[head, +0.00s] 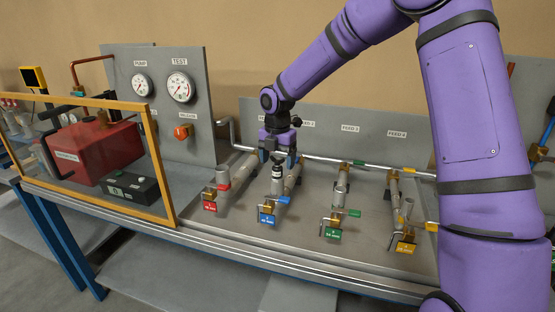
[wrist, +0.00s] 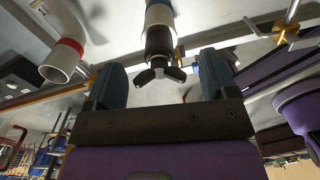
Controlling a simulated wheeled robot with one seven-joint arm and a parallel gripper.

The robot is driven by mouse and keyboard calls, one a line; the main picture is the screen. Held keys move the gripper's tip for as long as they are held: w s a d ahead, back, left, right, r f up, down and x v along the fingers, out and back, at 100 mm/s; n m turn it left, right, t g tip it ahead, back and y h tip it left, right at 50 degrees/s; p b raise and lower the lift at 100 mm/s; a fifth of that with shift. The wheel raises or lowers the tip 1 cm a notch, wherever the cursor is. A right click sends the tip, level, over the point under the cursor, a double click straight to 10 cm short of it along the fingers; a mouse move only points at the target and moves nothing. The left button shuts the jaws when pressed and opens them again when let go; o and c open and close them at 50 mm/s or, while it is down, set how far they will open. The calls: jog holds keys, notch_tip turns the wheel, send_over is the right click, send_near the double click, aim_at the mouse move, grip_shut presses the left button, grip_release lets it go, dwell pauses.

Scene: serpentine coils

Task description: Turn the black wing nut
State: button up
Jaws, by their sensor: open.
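The black wing nut (wrist: 160,75) sits on the end of a dark pipe fitting (wrist: 158,38) with white and blue bands, in the wrist view. Its wings spread left and right. My gripper (wrist: 160,64) is open, with one blue-grey finger on each side of the nut. A gap shows between each finger and the nearer wing. In the head view my gripper (head: 277,154) points down over the blue-tagged standing pipe, around the top of the fitting (head: 277,172). The nut itself is hidden there by the fingers.
Other standing pipes carry red (head: 210,206), green (head: 333,232) and yellow (head: 404,247) tags. In the wrist view a grey pipe with a red band (wrist: 68,52) is close on the left. A yellow-framed clear guard (head: 160,170) and gauge panel (head: 205,125) stand left.

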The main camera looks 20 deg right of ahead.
aim_at(277, 157)
notch_tip(277, 157, up, 10)
jog(key=shift+f, duration=0.1)
jog(key=shift+r, duration=0.5)
